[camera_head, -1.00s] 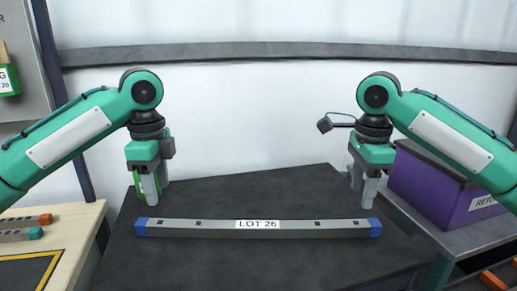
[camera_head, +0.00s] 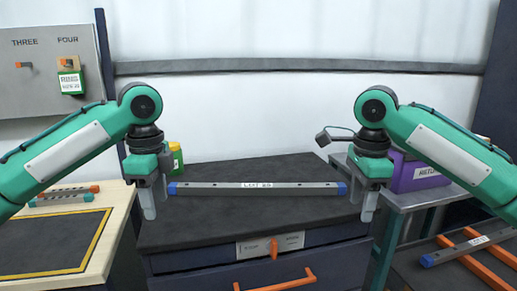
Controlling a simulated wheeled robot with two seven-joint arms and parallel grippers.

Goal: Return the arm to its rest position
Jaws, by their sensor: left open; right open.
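My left gripper (camera_head: 149,197) is open and empty, pointing down. In the picture it is just left of the blue left end of a grey bar. My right gripper (camera_head: 366,199) is also open and empty, pointing down by the bar's right end, partly overlapping it in view. The grey bar (camera_head: 220,189) has blue end caps and a white label, and lies across the dark top of a cabinet (camera_head: 260,220). Both arms are bent at similar heights.
A wooden table (camera_head: 105,258) with a yellow-edged dark mat stands left, with small bars behind the mat. A purple bin (camera_head: 414,174) sits on a grey table at right. Orange rails (camera_head: 485,252) with a bar are low right. A panel with hooks (camera_head: 50,60) is upper left.

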